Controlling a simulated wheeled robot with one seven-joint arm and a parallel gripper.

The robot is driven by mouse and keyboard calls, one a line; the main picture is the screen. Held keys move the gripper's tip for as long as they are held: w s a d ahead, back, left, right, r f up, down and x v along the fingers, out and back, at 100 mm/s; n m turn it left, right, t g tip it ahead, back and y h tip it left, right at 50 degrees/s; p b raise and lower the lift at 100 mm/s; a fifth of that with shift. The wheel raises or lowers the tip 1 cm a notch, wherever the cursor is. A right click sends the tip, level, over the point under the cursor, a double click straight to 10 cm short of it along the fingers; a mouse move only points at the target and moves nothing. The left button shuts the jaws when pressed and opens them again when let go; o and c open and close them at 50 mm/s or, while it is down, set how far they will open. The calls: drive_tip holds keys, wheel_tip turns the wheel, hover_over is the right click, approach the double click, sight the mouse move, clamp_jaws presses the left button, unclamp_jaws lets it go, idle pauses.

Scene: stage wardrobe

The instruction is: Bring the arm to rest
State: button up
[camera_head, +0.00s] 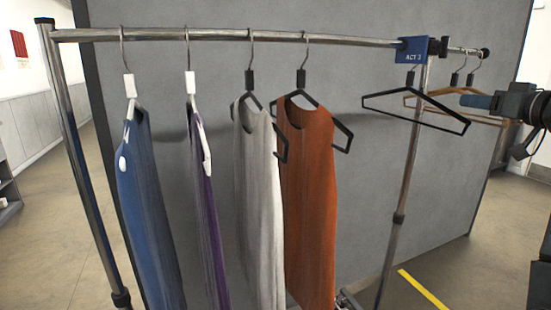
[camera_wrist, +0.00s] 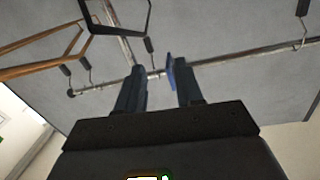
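My gripper (camera_head: 475,101) enters from the right edge of the head view, pointing left, below the rail's right end. In the wrist view, the two blue fingers of my gripper (camera_wrist: 155,72) stand apart with nothing between them; the rail and a post show behind the gap. My arm is mostly outside the head view. In the head view the fingers overlap the empty wooden hanger (camera_head: 440,92); I cannot tell how close they are to it.
The rail (camera_head: 220,34) carries blue (camera_head: 150,200), purple (camera_head: 205,210), grey (camera_head: 258,200) and orange (camera_head: 307,190) garments. A grey partition (camera_head: 440,200) stands behind. Yellow tape (camera_head: 423,289) marks the floor.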

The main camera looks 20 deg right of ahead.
drive_tip(key=a+f+m+g+h, duration=0.15)
drive_tip(key=a+f, duration=0.35)
drive_tip(key=f, duration=0.8)
drive_tip(key=s+a+f+g, duration=0.1)
drive_tip(key=s+a+f, duration=0.3)
drive_tip(key=a+f, duration=0.3)
drive_tip(key=s+a+f+m+h, duration=0.1)
drive_tip(key=s+a+f, duration=0.2)
drive_tip(key=a+f, duration=0.35)
drive_tip(key=s+a+f+g, duration=0.1)
drive_tip(key=s+a+f, duration=0.35)
drive_tip(key=f, duration=0.45)
drive_tip(key=s+a+f, duration=0.3)
drive_tip(key=s+a, duration=0.4)
drive_tip(key=s+a+r+n+y, duration=0.1)
drive_tip(key=s+a, duration=0.5)
drive_tip(key=s, duration=0.6)
drive_tip(key=s+a+r+n+y, duration=0.2)
drive_tip(key=s+a+r, duration=0.3)
drive_tip(key=s, duration=0.6)
drive_tip(key=shift+s+a+r+n+t, duration=0.35)
drive_tip(key=shift+s+a+n+t, duration=0.1)
drive_tip(key=shift+a+n, duration=0.25)
drive_tip(key=shift+w+y, duration=0.1)
drive_tip(key=shift+y, duration=0.15)
